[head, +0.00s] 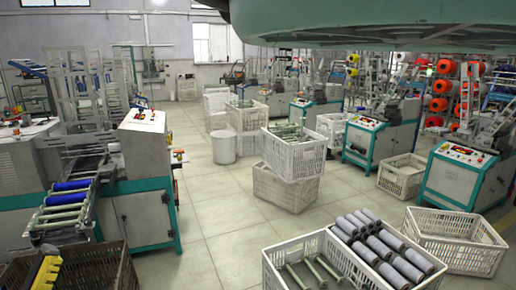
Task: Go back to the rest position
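My gripper does not show in the head view. A large teal and dark rounded shape hangs across the top right, close to the camera; I cannot tell for sure what it is. At the left, a winding machine (147,190) has a rack holding blue bobbins (70,186) and pale green rods (62,213). In the foreground, a white crate (285,245) holds grey bobbins (385,245) on its right side and a few pale green empty spools (328,268) on its left.
A brown crate (105,268) with a yellow toothed part (45,272) stands at the bottom left. Stacked white crates (285,190), a white bin (223,147) and a beige crate (455,240) stand on the floor. Teal machines (460,175) line the right. The tiled aisle (210,215) is clear.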

